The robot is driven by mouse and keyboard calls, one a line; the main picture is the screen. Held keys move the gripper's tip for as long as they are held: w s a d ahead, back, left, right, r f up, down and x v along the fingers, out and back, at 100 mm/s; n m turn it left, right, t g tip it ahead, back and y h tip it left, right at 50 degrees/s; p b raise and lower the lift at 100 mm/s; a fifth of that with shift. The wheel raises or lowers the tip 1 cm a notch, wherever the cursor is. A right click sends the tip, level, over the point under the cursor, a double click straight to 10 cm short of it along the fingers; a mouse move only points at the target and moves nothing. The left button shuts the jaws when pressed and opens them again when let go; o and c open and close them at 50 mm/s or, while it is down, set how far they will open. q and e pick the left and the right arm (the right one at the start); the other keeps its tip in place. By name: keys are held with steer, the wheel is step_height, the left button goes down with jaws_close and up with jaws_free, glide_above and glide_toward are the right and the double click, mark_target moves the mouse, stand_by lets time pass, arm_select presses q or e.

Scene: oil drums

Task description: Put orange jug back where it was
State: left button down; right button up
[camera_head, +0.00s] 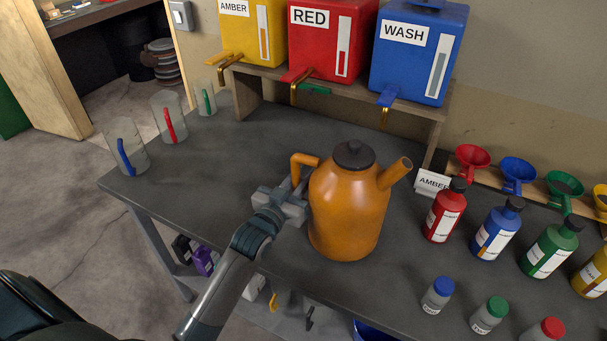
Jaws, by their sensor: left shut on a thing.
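The orange jug (348,212) is upright at the middle of the dark table, with a black lid on top and its spout pointing up and right. Its handle is on its left side. My left gripper (293,196) is shut on the handle. I cannot tell whether the jug's base touches the table or is slightly above it. My right gripper is not in view.
Amber, red and wash dispensers (322,38) stand on a wooden shelf behind. Clear beakers (168,118) stand at the table's left end. Colored bottles (497,228), small jars (437,295) and funnels (517,172) crowd the right. The table (235,155) is bare left of the jug.

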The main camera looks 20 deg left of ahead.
arm_select(q)
steer(key=shift+f, duration=0.15)
steer(key=c, duration=1.6)
jaws_free()
steer(key=shift+f, duration=0.1)
steer(key=s+b, duration=0.1)
steer(key=s, duration=0.3)
steer(key=s+b, duration=0.1)
steer(key=s, duration=0.3)
steer(key=s+b, duration=0.1)
steer(key=s, duration=0.3)
steer(key=shift+a, duration=0.3)
